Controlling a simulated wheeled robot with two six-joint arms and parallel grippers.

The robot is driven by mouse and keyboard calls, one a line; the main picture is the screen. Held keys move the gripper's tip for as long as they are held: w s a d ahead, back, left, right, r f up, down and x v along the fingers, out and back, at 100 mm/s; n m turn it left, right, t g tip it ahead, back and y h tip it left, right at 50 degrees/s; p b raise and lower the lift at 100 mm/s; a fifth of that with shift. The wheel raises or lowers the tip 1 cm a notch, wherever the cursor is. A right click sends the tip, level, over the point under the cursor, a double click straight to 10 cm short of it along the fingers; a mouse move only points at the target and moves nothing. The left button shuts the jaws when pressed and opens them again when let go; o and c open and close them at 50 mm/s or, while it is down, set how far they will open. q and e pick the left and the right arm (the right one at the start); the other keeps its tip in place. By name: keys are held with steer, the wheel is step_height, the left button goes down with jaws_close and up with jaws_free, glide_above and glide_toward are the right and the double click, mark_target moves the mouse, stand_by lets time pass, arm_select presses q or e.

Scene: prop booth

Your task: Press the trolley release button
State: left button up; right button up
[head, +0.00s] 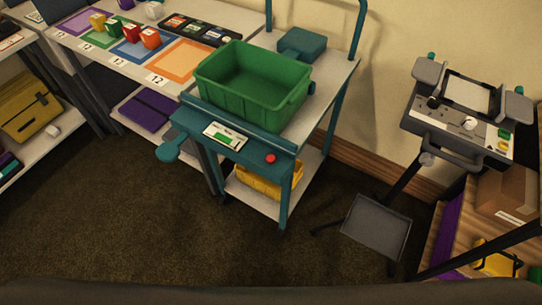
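A trolley (322,88) with a teal frame and pale shelves stands in the middle of the head view. A round red button (270,158) sits on the right part of its teal front panel. Left of it on the same panel is a small white unit (226,136) with a green display. A teal paddle-like part (170,151) sticks out at the panel's left end. A green bin (254,84) stands on the trolley's top. Neither of my grippers shows in this view.
A table (213,75) with coloured squares and small boxes adjoins the trolley on the left. A stand with a console (463,124) is at the right, with a dark grey plate (376,227) low beside it. The carpet (190,235) before the trolley is clear.

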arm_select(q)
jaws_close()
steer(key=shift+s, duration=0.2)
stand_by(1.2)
